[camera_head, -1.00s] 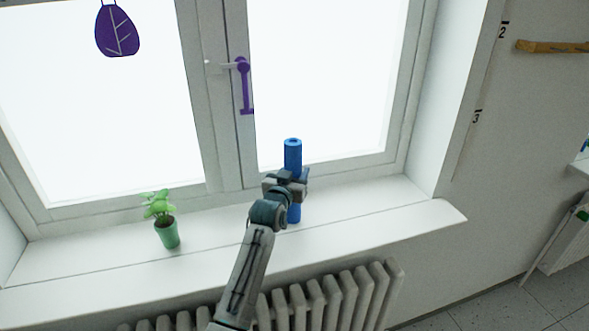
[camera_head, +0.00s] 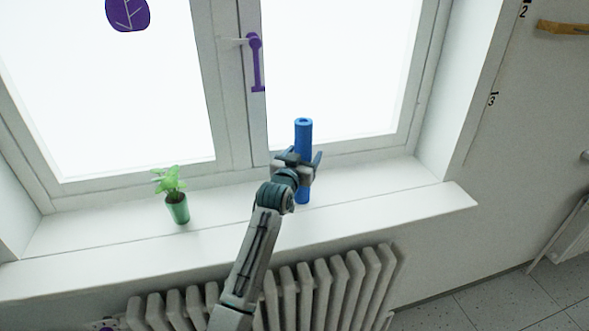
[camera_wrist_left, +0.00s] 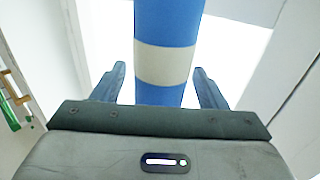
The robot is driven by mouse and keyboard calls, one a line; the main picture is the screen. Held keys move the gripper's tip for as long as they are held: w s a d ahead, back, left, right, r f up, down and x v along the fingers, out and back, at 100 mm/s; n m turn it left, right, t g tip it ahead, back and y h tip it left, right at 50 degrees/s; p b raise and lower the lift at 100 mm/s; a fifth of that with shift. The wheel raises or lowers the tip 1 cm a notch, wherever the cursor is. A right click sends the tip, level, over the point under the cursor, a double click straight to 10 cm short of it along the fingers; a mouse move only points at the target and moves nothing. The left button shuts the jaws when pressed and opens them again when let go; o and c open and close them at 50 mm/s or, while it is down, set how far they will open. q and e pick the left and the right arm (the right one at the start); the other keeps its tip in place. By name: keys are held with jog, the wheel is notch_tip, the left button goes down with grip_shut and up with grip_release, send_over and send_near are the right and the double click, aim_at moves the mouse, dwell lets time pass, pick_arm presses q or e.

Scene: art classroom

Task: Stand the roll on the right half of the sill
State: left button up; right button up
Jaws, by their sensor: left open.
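The blue roll (camera_head: 303,135) stands upright on the right half of the white sill (camera_head: 400,203) in the head view. In the left wrist view the roll (camera_wrist_left: 167,22) has a pale band around it. My left gripper (camera_head: 307,163) is at the roll's middle height. Its fingers are open on both sides of the roll, with gaps visible between them and it in the wrist view (camera_wrist_left: 160,85). My right gripper is not in view.
A green potted plant (camera_head: 177,207) stands on the left part of the sill. The window with a purple handle (camera_head: 256,62) is behind. A radiator (camera_head: 320,285) is below the sill. The sill right of the roll is clear.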

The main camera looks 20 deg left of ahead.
pick_arm(q)
jog(key=s+b, duration=0.2)
jog(key=s, duration=0.8)
jog(key=shift+s+a+b, duration=0.15)
jog(key=shift+s+b, duration=0.15)
